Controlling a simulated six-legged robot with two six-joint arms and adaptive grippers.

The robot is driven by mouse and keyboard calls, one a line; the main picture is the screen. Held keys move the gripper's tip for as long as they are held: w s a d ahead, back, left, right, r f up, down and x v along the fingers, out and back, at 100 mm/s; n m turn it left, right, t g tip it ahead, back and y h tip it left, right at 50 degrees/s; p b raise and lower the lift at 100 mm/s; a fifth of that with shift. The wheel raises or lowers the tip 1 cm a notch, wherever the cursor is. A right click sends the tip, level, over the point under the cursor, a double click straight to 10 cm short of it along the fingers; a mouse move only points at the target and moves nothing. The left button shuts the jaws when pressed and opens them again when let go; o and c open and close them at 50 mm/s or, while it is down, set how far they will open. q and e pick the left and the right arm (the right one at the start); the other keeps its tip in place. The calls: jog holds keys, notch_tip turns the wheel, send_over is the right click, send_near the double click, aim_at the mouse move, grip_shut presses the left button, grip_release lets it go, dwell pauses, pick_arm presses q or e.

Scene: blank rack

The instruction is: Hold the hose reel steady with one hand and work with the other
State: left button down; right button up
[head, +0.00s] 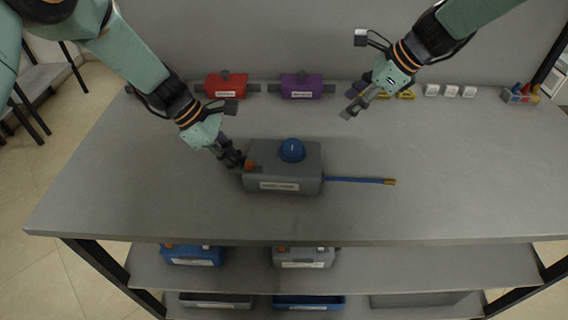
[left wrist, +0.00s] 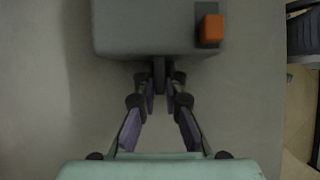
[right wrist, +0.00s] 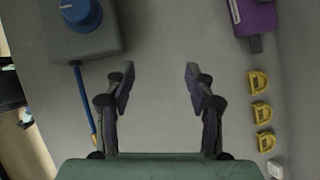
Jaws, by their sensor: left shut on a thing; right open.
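The hose reel (head: 284,172) is a grey box with a blue knob (head: 292,150) on top, an orange block (head: 249,166) at its left end and a label on its front. A blue hose (head: 355,180) with a brown tip runs out from its right side onto the table. My left gripper (head: 238,162) is shut on the dark handle (left wrist: 159,75) at the box's left end. My right gripper (head: 352,104) is open and empty, above the table behind and right of the box. In the right wrist view, the box (right wrist: 90,40) and hose (right wrist: 84,100) lie left of the open fingers (right wrist: 158,75).
A red box (head: 226,86) and a purple box (head: 301,86) stand at the back. Yellow pieces (right wrist: 260,110), white blocks (head: 450,91) and a small holder (head: 520,97) line the back right. Shelves below hold more boxes. The table's front and right are clear.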

aim_at(290, 145)
jog(key=s+a+r+n+g, duration=0.2)
jog(key=s+a+n+g, duration=0.1)
jog(key=s+a, duration=0.45)
jog(key=shift+y, duration=0.4)
jog(key=shift+a+r+x, duration=0.1)
jog(key=shift+a+x, duration=0.05)
jog(key=shift+x, duration=2.1)
jog(key=shift+a+r+x, duration=0.1)
jog(key=shift+a+x, duration=0.05)
jog(key=shift+x, duration=2.05)
jog(key=shift+s, duration=0.1)
jog(key=n+g, duration=0.2)
jog(key=n, duration=0.2)
jog(key=n+g+h, duration=0.1)
jog(key=n+g, duration=0.1)
jog(key=n, duration=0.2)
jog(key=shift+g+h, duration=0.3)
